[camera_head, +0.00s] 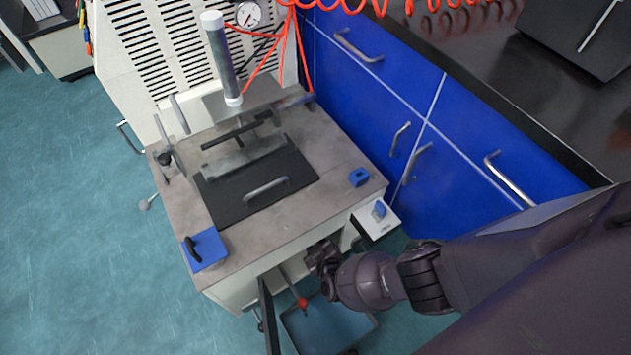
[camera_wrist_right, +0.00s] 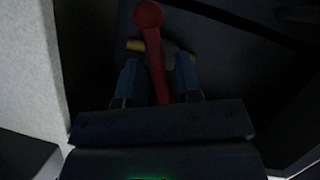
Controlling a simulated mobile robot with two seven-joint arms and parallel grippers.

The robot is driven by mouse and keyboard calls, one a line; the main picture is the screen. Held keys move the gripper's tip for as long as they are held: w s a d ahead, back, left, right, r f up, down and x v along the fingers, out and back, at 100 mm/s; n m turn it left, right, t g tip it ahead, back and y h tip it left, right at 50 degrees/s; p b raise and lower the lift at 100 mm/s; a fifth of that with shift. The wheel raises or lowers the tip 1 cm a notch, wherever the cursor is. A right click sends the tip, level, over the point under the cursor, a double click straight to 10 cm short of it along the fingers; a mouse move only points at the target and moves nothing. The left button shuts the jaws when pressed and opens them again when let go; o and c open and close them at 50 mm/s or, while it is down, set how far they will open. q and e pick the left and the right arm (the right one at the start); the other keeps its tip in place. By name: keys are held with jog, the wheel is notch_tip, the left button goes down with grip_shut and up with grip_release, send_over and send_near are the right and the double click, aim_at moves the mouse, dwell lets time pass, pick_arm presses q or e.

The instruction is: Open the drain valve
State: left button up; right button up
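The drain valve's red lever (camera_wrist_right: 156,68) has a round red knob (camera_wrist_right: 148,14) at its end, at the top of the right wrist view. A yellowish, brass-like part (camera_wrist_right: 137,45) shows behind the lever. My right gripper (camera_wrist_right: 158,62) is open, with a blue-tipped finger on each side of the lever and a gap to each. In the head view my right gripper (camera_head: 320,255) is low at the front of the machine, and the red knob (camera_head: 302,304) shows below it. The valve body is mostly hidden there. My left gripper is not in view.
The grey machine bench (camera_head: 330,155) stands just above my right gripper. A dark open door (camera_head: 268,315) and a tray-like surface (camera_head: 335,328) lie below. Blue cabinets (camera_head: 460,205) stand at the right.

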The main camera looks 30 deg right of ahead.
grip_shut()
jog(key=shift+a+n, duration=0.1)
jog(key=shift+n, duration=0.4)
jog(key=shift+o, duration=0.9)
grip_release()
